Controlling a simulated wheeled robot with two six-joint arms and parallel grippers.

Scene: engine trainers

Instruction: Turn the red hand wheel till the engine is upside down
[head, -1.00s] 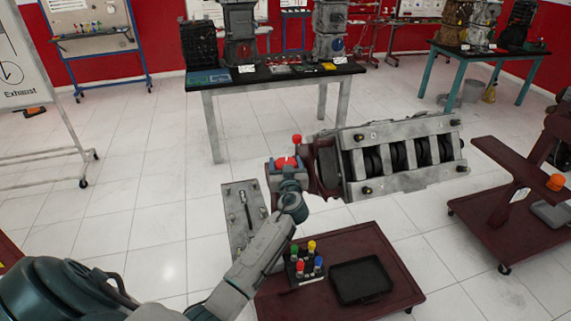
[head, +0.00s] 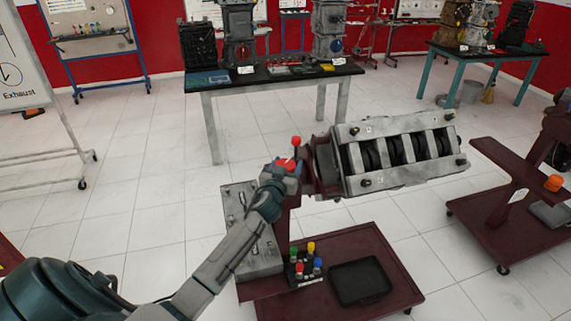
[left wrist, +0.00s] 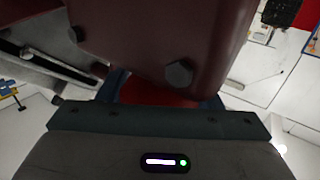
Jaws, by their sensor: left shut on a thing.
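The red hand wheel (head: 288,164) with its red knob (head: 296,141) sits at the left end of the engine (head: 402,152). The engine is a grey block with a row of dark openings facing me and upward, mounted on a maroon stand (head: 390,262). My left gripper (head: 277,169) is at the wheel and shut on it, partly covering it. In the left wrist view a strip of the red wheel (left wrist: 155,93) shows between the fingers, beneath the stand's maroon bolted head (left wrist: 165,40). My right gripper is not in view.
A black tray (head: 360,283) and a holder with several coloured-top pieces (head: 304,266) sit on the stand's base below the engine. Another maroon stand (head: 500,205) is at the right. A black-topped table (head: 275,76) stands behind, with open tiled floor between.

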